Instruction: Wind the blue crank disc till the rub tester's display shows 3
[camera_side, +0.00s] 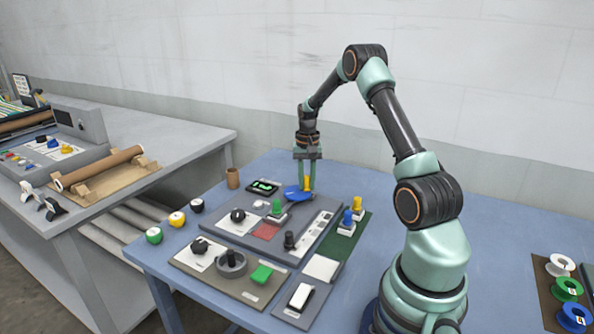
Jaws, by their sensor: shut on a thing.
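The blue crank disc (291,193) lies flat at the back of a grey panel on the blue table. An orange-yellow knob (307,185) stands at the disc's right edge. My gripper (307,188) points straight down over it, with its green fingers shut on the knob. The fingers hide part of the knob and the disc's right side. The tester's display (263,187) is a black box with lit green marks, just left of the disc. Its figure is too small to read.
A green-capped post (276,208) stands close in front of the disc, with a black knob (238,215) to its left. Blue and yellow plungers (347,218) stand to the right. A brown cup (233,178) is behind left. Open table lies behind the panel.

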